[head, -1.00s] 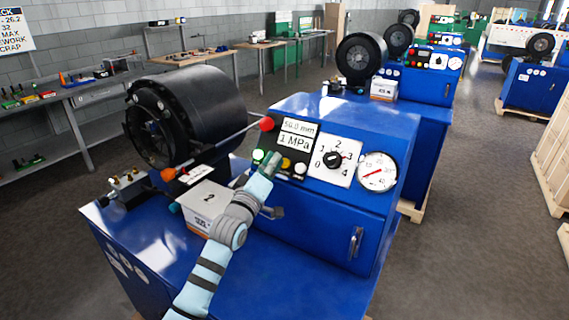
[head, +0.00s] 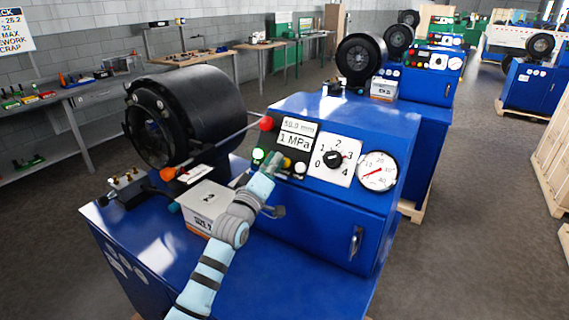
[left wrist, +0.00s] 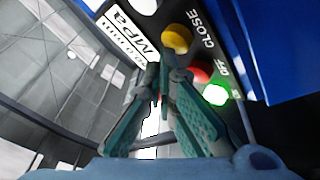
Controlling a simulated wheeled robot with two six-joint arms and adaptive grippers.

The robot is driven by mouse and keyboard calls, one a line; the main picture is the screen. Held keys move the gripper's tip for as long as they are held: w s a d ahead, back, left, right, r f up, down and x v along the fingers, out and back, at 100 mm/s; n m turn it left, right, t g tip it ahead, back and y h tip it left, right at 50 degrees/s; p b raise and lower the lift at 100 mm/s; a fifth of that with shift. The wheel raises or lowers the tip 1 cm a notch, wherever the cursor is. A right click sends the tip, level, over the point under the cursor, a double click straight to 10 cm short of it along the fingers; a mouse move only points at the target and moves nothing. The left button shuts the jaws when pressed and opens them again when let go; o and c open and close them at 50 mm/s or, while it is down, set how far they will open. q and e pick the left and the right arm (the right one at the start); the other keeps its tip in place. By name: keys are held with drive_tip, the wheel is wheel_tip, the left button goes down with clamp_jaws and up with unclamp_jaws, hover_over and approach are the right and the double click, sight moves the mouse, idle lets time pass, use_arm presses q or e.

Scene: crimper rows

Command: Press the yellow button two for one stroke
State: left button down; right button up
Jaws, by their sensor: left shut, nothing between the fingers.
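The yellow button (head: 287,163) is on the dark control panel of the nearest blue crimper (head: 330,215), between a green-lit button (head: 257,155) and a white button (head: 300,168). My left gripper (head: 274,160) is shut and empty, with its tips close to the panel just left of the yellow button. In the left wrist view, the yellow button (left wrist: 177,39) shows just beyond the shut fingertips (left wrist: 167,65), under the word CLOSE. I cannot tell whether the tips touch it. The red button (left wrist: 200,72) is partly hidden behind the fingers. My right gripper is out of view.
A red knob (head: 266,123) stands above the panel's left side. The display reads 1 MPa; a dial (head: 334,160) and gauge (head: 377,171) are to its right. The black crimping head (head: 188,112) and a white box (head: 205,204) are left of my arm.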

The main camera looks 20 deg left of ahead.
use_arm(q)
drive_tip(key=shift+w+f+b, duration=0.3)
drive_tip(key=shift+w+b, duration=0.05)
drive_tip(key=shift+b, duration=0.15)
idle(0.5)
drive_tip(key=shift+s+r+p, duration=0.55)
drive_tip(key=shift+s+p, duration=0.15)
drive_tip(key=shift+p, duration=0.85)
drive_tip(key=s+r+p, duration=0.1)
drive_tip(key=s+p, duration=0.1)
drive_tip(key=p, duration=0.1)
drive_tip(key=s+r+p, duration=0.1)
drive_tip(key=s+p, duration=0.1)
drive_tip(key=shift+s+a+r, duration=0.1)
drive_tip(key=shift+a+r, duration=0.25)
drive_tip(key=shift+f, duration=0.1)
